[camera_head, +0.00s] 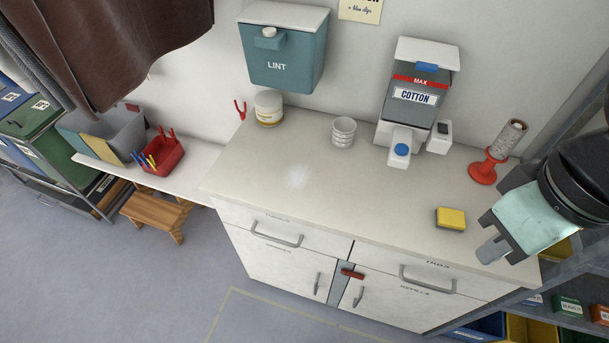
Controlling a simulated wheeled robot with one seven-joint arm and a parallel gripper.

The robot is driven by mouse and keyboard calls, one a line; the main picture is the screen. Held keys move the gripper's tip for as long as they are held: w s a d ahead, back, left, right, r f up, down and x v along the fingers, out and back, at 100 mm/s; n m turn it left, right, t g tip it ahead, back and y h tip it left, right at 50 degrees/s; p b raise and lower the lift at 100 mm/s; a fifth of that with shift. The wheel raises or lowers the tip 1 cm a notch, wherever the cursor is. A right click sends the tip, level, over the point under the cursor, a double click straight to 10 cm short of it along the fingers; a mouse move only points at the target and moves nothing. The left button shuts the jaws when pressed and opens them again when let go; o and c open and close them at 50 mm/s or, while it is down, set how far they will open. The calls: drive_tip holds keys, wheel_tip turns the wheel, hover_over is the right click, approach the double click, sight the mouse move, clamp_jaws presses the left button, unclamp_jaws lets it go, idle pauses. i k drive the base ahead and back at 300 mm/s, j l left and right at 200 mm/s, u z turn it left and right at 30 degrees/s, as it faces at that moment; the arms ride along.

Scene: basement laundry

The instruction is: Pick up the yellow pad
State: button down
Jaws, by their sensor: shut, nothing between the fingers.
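The yellow pad (451,218) lies flat on the countertop near its front right edge. It is a small block with a darker lower layer. My gripper (489,254) hangs at the right of the view, just right of the pad and closer to the camera. It is shut and empty, and the pad is apart from it. Nothing covers the pad.
A shelf with boxes (566,306) is at right. The counter's middle is clear.

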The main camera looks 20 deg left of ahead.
sight(447, 218)
drive_tip(key=i+j+z, duration=0.15)
drive_tip(key=z, duration=0.25)
drive_tip(key=i+j+z, duration=0.15)
drive_tip(key=j+z, duration=0.2)
